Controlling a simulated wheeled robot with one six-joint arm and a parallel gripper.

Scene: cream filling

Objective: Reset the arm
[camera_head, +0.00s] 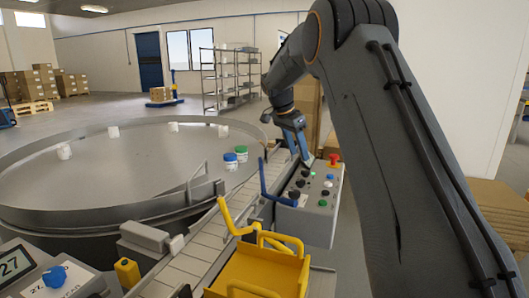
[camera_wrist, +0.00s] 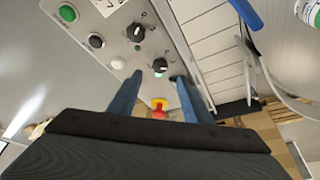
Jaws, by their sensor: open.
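My gripper (camera_head: 300,150) hangs at the end of my arm, over the far end of a grey control box (camera_head: 308,222) in the head view. In the wrist view my gripper (camera_wrist: 159,77) has its two blue fingers apart, with nothing between them. The panel with black knobs (camera_wrist: 136,32), a green button (camera_wrist: 68,13) and a red emergency button (camera_wrist: 158,110) lies beyond the fingers. I cannot tell whether a fingertip touches the panel.
A large round turntable (camera_head: 130,175) holds several white jars, one green-lidded (camera_head: 241,153) and one blue-lidded (camera_head: 230,162). Shelves (camera_head: 232,78) stand behind.

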